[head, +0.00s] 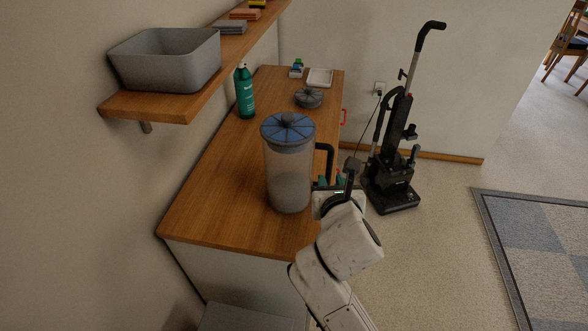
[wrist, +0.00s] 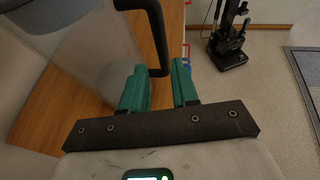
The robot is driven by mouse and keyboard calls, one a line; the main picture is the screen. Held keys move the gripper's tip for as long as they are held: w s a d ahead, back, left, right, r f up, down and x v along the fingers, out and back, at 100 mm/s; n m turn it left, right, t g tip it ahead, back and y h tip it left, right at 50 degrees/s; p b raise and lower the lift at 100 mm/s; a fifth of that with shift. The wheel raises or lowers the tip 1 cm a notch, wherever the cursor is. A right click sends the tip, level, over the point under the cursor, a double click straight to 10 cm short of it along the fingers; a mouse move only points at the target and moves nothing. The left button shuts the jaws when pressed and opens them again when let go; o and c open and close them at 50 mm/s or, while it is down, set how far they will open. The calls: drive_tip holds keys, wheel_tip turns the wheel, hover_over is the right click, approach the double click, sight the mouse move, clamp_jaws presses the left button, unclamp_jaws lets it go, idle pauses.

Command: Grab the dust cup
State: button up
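The dust cup (head: 288,172) is a clear cylinder with a blue ribbed lid and a black side handle. It stands upright on the wooden counter, and greyish contents show through its wall. In the wrist view the dust cup (wrist: 92,52) fills the upper left, with its black handle (wrist: 158,38) at top centre. My gripper (head: 331,182) is at the right of the cup, by the low part of the handle. In the wrist view its green fingers (wrist: 160,68) are apart, with the handle's lower bend at the gap. I cannot tell whether they touch the handle.
The counter (head: 215,180) also holds a green bottle (head: 245,92), a grey round lid-like piece (head: 309,98) and a white tray (head: 320,77). A shelf with a grey bin (head: 165,60) overhangs at left. A black upright vacuum (head: 393,160) stands on the floor at right.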

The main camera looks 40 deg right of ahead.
sight(329, 172)
drive_tip(key=x, duration=0.8)
drive_tip(key=shift+w+d+f, duration=0.15)
drive_tip(key=shift+w+d, duration=0.05)
drive_tip(key=shift+d, duration=0.15)
clamp_jaws()
